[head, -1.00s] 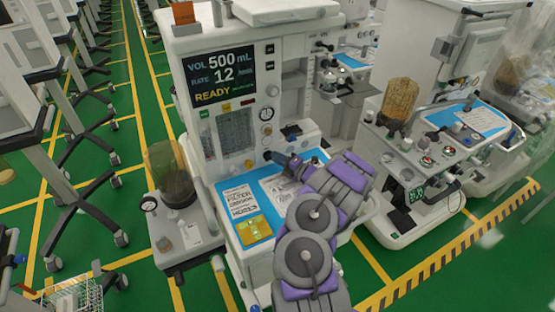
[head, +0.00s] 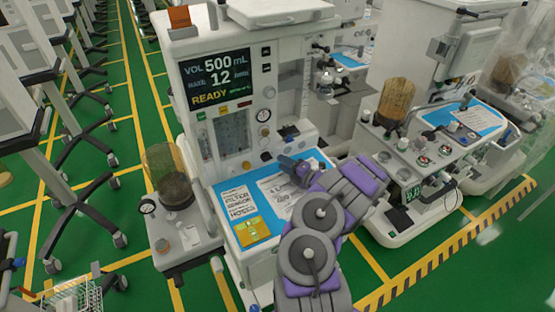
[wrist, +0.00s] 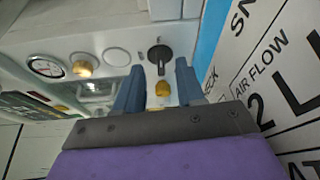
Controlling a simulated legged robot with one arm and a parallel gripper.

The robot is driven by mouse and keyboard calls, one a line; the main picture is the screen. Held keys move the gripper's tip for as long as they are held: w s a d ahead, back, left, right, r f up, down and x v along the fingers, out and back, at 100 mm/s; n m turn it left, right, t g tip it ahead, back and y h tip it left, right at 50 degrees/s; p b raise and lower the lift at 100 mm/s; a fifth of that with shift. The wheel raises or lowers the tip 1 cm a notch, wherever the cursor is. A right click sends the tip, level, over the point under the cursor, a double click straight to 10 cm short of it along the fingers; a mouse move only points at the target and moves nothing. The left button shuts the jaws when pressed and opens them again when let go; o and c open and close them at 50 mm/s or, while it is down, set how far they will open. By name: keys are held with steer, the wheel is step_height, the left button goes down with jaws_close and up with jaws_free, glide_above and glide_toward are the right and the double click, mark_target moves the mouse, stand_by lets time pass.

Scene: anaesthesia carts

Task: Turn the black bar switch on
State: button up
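The black bar switch (wrist: 160,56) is on the white machine panel in the wrist view, a dark round knob with a bar pointing down the picture. My gripper (wrist: 160,68) is open, its two blue fingers apart with nothing held between them. The switch shows in the gap between the fingertips, a little beyond them; I cannot tell whether they touch it. In the head view my gripper (head: 288,163) is over the machine's worktop, close to the front panel. The switch cannot be made out clearly there.
A yellow knob (wrist: 162,89) shows between the fingers. Another yellow knob (wrist: 84,66) and a round gauge (wrist: 46,67) are to the left. The worktop (head: 258,192) carries printed sheets and a yellow pad. A second cart (head: 420,150) stands to the right.

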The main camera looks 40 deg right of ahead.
steer(key=s, duration=0.2)
steer(key=s+d+p, duration=0.1)
steer(key=s, duration=0.3)
steer(key=shift+s+d, duration=0.1)
steer(key=shift+d, duration=0.15)
steer(key=shift+s, duration=0.7)
steer(key=shift+w+r, duration=0.1)
